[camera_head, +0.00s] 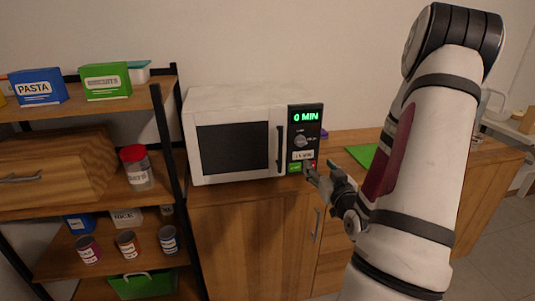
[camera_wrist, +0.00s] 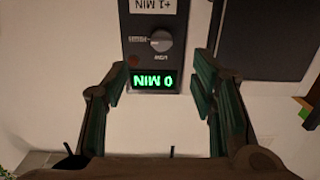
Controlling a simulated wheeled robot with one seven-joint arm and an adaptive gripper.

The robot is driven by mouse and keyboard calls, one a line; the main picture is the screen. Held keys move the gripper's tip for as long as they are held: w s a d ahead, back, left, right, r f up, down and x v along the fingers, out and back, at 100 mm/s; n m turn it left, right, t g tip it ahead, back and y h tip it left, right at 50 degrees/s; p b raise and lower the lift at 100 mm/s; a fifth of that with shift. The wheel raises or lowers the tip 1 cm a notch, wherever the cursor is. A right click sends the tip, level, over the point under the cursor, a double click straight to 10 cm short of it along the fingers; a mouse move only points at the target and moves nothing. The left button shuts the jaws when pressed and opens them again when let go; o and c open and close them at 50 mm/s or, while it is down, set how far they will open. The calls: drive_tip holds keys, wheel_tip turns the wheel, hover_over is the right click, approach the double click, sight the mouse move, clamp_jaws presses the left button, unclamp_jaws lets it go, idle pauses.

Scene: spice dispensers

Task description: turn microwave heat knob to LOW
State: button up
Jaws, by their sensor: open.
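The white microwave (camera_head: 233,110) stands on a wooden cabinet, its door shut and its green display (camera_head: 306,117) reading 0 MIN. The grey heat knob (camera_head: 300,141) is on the dark panel right of the door, below the display. The wrist view shows the panel upside down, with the knob (camera_wrist: 161,41) upright in view and small labels beside it, one reading LOW. I cannot tell its exact setting. My gripper (camera_head: 313,174) is in front of the panel's lower part. Its open fingers (camera_wrist: 159,86) are apart on either side of the panel, empty and clear of the knob.
A shelf rack (camera_head: 166,120) with boxes, cans and a red-lidded jar (camera_head: 138,172) stands left of the microwave. A green board (camera_head: 366,156) lies on the cabinet to the right, behind my arm. The space before the microwave door is clear.

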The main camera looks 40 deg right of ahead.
sight(302, 145)
drive_tip(key=x, duration=1.3)
drive_tip(key=shift+w+a+r, duration=0.1)
drive_tip(key=shift+w+r, duration=0.15)
drive_tip(key=shift+w, duration=0.05)
drive_tip(key=c, duration=1.2)
